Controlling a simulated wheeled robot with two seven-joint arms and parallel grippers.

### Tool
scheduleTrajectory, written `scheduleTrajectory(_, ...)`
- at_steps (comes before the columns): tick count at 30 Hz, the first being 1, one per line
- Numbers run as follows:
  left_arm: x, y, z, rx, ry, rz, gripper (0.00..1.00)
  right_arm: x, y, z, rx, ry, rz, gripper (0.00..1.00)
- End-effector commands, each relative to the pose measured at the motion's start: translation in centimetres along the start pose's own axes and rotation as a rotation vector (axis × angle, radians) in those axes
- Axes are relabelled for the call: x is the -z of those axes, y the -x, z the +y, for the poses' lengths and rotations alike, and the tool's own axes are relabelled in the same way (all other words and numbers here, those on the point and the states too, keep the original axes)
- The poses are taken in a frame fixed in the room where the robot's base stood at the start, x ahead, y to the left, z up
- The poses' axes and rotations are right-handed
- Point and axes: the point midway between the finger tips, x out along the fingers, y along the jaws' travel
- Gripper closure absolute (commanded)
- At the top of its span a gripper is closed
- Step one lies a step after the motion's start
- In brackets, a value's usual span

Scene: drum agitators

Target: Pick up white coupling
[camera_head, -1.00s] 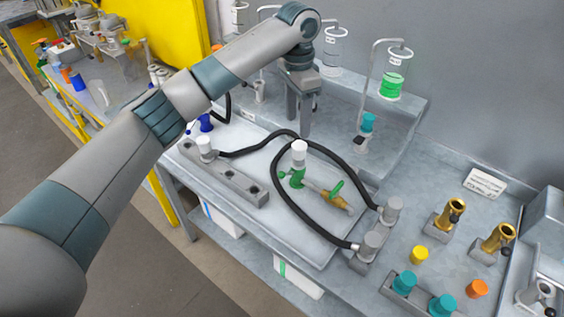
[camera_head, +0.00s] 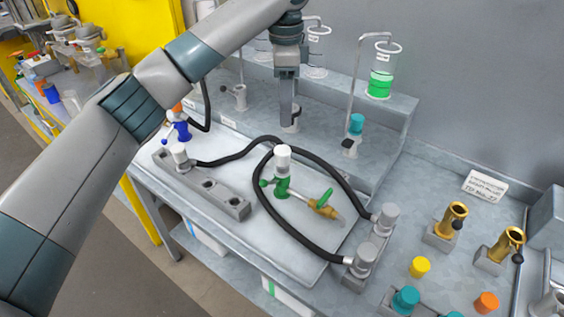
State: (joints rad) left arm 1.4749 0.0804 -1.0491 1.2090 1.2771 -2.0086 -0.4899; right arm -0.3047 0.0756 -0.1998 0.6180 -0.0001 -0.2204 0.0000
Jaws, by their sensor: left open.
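A white coupling (camera_head: 283,155) sits upright on top of a green valve fitting (camera_head: 282,186) on the pale work surface. A second white-topped piece (camera_head: 180,152) stands in the left end of a grey block with holes. My left gripper (camera_head: 286,115) points down just behind and above the white coupling in the head view, apart from it and empty. It is seen edge-on, so the gap between its fingers is hard to see. My right gripper is not in view.
Black hoses (camera_head: 258,190) loop around the green valve and join grey connectors (camera_head: 363,260) at the right. A raised shelf (camera_head: 400,110) with hanging jars stands behind. Brass fittings (camera_head: 452,219) and teal, yellow and orange caps lie at the right.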

Motion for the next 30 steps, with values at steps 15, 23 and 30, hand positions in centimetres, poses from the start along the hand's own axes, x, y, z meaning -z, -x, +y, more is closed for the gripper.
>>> scheduleTrajectory(15,-0.1,-8.0,0.0,-0.002,0.001,-0.001,0.48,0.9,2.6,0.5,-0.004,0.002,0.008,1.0)
scheduleTrajectory(23,-0.1,-11.2,0.0,-0.001,0.001,-0.001,0.48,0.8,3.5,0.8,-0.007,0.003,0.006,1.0)
scheduleTrajectory(30,-0.1,-11.7,-0.1,0.001,0.001,0.0,0.48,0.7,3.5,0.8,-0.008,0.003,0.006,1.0)
